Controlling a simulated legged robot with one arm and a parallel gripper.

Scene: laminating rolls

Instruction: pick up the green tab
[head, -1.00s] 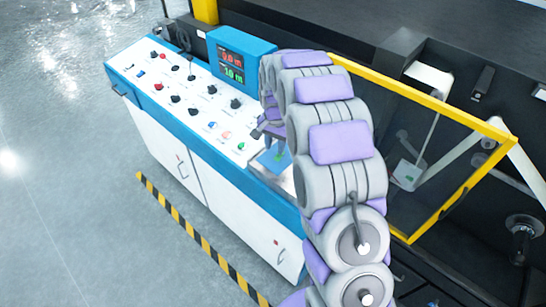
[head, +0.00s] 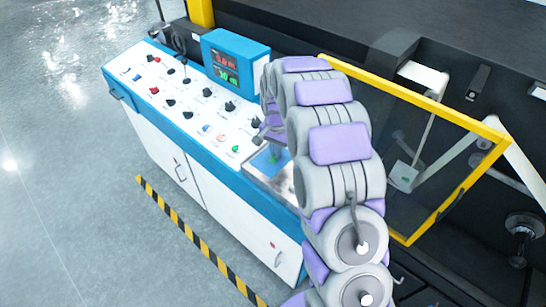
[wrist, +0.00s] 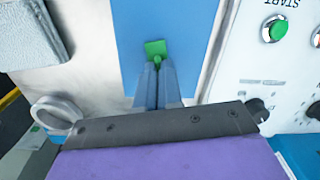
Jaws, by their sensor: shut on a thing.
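The green tab (wrist: 155,47) is a small flat piece in the wrist view, over a blue panel (wrist: 196,62). My gripper (wrist: 158,68) has its two fingers close together, shut on the near end of the tab. In the head view my gripper (head: 272,155) is at the blue panel on the right end of the console, partly hidden by my arm. I cannot tell whether the tab is clear of the panel.
The white console (head: 215,105) with several knobs and buttons lies left of my arm. A blue display box (head: 236,58) stands behind it. A yellow-framed guard (head: 430,103) is to the right. A green START button (wrist: 275,29) is right of my gripper.

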